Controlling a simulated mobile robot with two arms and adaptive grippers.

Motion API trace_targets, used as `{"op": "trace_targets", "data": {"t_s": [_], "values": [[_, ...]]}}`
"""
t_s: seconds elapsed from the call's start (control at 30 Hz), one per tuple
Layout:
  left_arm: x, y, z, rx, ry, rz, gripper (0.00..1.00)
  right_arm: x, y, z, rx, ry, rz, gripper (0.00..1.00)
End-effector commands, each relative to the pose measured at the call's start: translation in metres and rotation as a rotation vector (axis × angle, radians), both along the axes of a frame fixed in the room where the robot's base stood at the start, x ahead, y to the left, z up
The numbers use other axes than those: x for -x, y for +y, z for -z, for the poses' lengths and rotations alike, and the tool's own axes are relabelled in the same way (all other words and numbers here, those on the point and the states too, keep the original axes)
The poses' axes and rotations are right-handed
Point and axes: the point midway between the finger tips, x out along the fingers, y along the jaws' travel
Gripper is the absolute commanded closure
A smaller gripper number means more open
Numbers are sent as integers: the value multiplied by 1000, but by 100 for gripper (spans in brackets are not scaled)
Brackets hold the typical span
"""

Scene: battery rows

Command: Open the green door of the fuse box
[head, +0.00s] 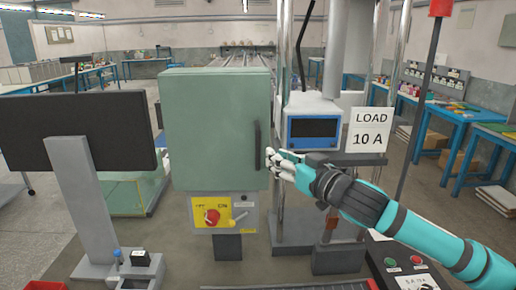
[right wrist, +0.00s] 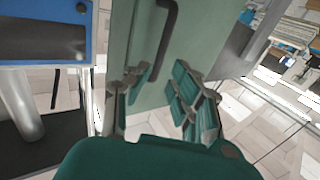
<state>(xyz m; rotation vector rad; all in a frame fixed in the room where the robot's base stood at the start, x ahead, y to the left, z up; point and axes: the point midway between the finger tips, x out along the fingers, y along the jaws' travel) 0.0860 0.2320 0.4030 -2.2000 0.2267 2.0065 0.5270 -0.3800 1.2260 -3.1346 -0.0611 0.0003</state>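The green door (head: 212,125) of the fuse box is in the middle of the head view and looks shut. Its dark upright handle (head: 257,146) is on the door's right side. My right gripper (head: 272,158) is just right of the handle's lower part. The handle (right wrist: 166,38) shows beyond the fingertips, against the door (right wrist: 193,45). I cannot tell whether a finger touches the door. My left gripper is not in view.
Below the door is a yellow panel with a red rotary switch (head: 212,216). A black monitor (head: 98,133) stands left of the box. A blue-framed device (head: 313,130) and a "LOAD 10 A" sign (head: 369,130) are on the right. A control box (head: 405,268) is at the front right.

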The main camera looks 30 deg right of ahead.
Motion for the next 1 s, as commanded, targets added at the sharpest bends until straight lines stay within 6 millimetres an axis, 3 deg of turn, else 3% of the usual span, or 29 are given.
{"op": "trace_targets", "data": {"t_s": [0.6,1.0], "values": [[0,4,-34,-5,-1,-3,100,-75,2,-3,-4,-2,3,77],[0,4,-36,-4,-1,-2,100,-87,4,1,0,0,-1,77]]}}
